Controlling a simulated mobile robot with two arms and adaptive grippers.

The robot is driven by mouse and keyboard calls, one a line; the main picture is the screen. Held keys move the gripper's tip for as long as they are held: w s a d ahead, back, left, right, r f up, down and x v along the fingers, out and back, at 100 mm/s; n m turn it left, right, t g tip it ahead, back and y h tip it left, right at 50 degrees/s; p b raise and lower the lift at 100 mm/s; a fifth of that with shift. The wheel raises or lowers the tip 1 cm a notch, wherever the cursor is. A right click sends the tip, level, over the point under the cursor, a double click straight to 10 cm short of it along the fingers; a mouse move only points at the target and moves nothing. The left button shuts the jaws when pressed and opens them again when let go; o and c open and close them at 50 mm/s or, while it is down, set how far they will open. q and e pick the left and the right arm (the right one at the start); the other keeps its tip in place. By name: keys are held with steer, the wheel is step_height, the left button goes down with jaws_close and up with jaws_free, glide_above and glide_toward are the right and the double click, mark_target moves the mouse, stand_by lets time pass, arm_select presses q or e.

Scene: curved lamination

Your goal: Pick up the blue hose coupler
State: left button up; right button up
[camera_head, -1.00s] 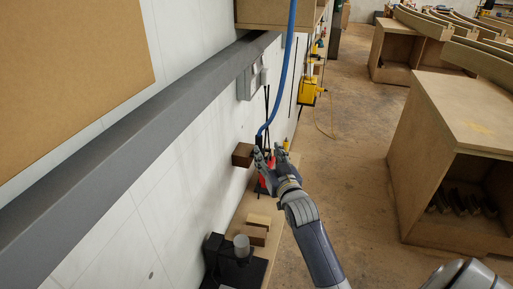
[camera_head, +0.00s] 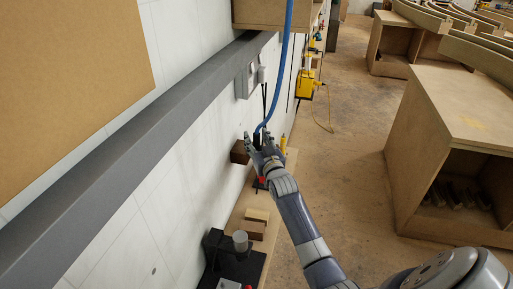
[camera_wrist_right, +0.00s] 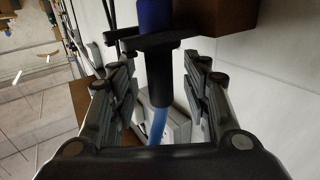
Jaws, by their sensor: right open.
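The blue hose (camera_head: 285,70) hangs down along the wall to the dark hose coupler (camera_head: 256,141), partly hidden by my right gripper (camera_head: 262,148). In the right wrist view the coupler has a black sleeve (camera_wrist_right: 158,78) and a blue end (camera_wrist_right: 155,14), with the blue hose (camera_wrist_right: 157,125) on the other side. My right gripper (camera_wrist_right: 160,88) is open, with its fingers on both sides of the black sleeve. Gaps show on both sides, so I see no grip on it. My left gripper is not in view.
A brown wooden block (camera_head: 240,152) sits on the wall beside the coupler. A narrow shelf (camera_head: 238,208) with wooden blocks and a black device (camera_head: 232,262) lies below. A wooden cabinet (camera_head: 455,150) stands at right. The floor (camera_head: 345,150) between is clear.

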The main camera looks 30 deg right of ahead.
steer(key=shift+w, duration=0.1)
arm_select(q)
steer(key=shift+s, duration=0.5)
arm_select(e)
steer(key=c, duration=0.9)
steer(key=shift+r, duration=0.1)
jaws_close()
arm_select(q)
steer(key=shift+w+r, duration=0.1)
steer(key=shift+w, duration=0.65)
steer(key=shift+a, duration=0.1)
